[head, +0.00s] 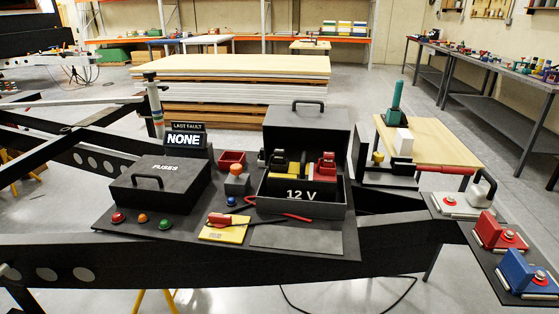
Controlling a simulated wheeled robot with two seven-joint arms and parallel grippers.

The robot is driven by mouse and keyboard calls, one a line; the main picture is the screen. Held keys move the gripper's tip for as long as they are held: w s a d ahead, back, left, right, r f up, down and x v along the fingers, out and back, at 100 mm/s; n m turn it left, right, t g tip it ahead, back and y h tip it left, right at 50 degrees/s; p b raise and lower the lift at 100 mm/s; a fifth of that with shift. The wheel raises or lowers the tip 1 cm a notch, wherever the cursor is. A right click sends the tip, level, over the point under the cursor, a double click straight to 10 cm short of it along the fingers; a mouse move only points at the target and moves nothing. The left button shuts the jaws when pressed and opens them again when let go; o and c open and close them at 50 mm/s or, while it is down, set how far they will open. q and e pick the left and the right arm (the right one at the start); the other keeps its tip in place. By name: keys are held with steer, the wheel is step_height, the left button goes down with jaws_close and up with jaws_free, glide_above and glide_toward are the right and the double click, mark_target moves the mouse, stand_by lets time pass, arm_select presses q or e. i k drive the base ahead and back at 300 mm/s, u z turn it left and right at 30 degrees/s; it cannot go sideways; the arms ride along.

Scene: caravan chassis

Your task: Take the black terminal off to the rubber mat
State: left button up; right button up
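The black terminal (278,160) sits on the left end of the battery, inside the open box (301,193) marked 12 V. The red terminal (325,168) is on the right end of the same battery. Yellow parts of the battery top (291,173) show between them; the box's front wall hides the lower battery. A flat grey mat (297,238), which looks like the rubber mat, lies bare on the black board in front of the box. Neither of my grippers is in view.
The box's raised lid (306,125) stands behind the battery. Left of it are a closed FUSES box (160,183), a sign reading NONE (184,140), and coloured buttons. A yellow pad (224,233) carries a red-handled tool with leads. Red and blue blocks (527,274) are at right.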

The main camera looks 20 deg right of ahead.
mark_target(274, 236)
steer(key=k, duration=0.5)
steer(key=z, duration=1.35)
steer(key=i, duration=1.15)
steer(key=u, duration=1.55)
